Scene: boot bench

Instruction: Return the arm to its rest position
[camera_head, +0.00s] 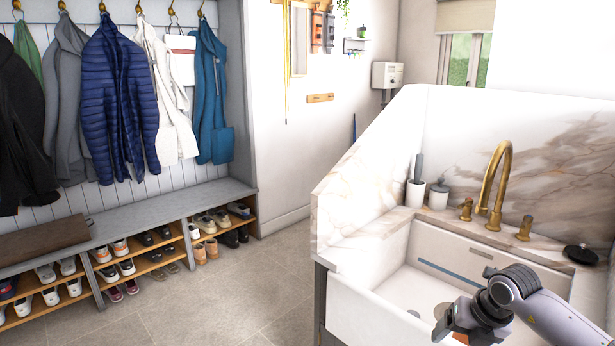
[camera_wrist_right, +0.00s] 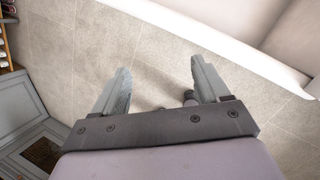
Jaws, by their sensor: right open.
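My right arm comes in from the lower right of the head view. Its gripper (camera_head: 448,322) is in front of the white sink basin, partly cut off by the bottom edge. In the right wrist view the right gripper (camera_wrist_right: 160,82) has its two grey fingers spread wide apart. Nothing is held between them, and tiled floor shows beyond. A small dark shape shows near the right finger; I cannot tell what it is. My left gripper is not in view.
The white sink (camera_head: 350,300) with a brass faucet (camera_head: 497,180) is close to the right arm. A grey shoe bench (camera_head: 165,211) stands at left below hanging coats. The tiled floor (camera_head: 225,300) between them is clear.

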